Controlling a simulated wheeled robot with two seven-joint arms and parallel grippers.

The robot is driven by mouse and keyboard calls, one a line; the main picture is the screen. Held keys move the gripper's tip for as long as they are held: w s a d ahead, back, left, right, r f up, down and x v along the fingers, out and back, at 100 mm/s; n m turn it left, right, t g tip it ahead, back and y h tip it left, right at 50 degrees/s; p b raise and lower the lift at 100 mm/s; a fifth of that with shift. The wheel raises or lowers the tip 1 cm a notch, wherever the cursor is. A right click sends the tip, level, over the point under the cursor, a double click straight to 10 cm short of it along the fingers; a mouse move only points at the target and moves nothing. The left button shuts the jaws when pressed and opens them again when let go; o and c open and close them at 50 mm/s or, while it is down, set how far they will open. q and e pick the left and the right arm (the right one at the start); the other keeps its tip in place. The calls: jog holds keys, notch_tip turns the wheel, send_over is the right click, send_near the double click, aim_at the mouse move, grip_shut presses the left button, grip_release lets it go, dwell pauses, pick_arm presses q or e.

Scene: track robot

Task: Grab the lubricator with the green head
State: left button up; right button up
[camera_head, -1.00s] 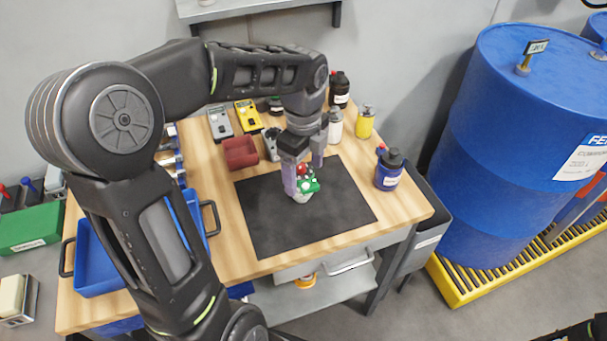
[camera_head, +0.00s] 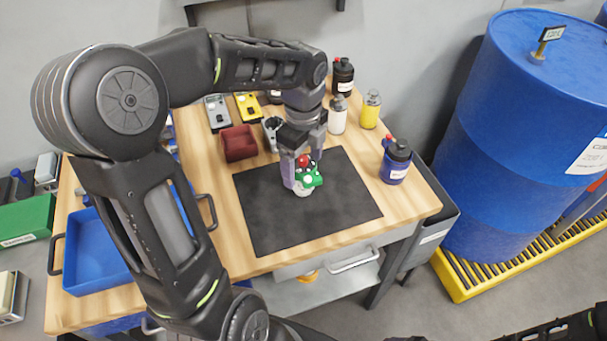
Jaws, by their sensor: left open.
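The lubricator with the green head (camera_head: 310,179) stands on the black mat (camera_head: 270,227), with a whitish body below the head and a red part beside it. My left gripper (camera_head: 301,172) comes down over it from above, with its jaws open and its pale purple fingers around the lubricator. The fingers hide part of its body, and I cannot tell whether they touch it. A dark part of my right arm shows at the bottom right edge; its gripper is out of the picture.
A blue-bodied bottle (camera_head: 396,162) stands right of the mat. Behind it are a yellow bottle (camera_head: 370,111), a white bottle (camera_head: 338,115) and a dark bottle (camera_head: 343,77). A blue tray (camera_head: 95,252) lies at the left.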

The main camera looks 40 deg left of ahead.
pick_arm(q)
notch_tip(320, 180, down, 5)
jog(key=shift+w+f+p, duration=0.1)
jog(key=shift+p, duration=0.3)
jog(key=shift+c, duration=0.2)
dwell(0.5)
jog(key=c, duration=1.6)
notch_tip(320, 180, up, 10)
jog(key=shift+r+b, duration=0.1)
jog(key=shift+b, duration=0.2)
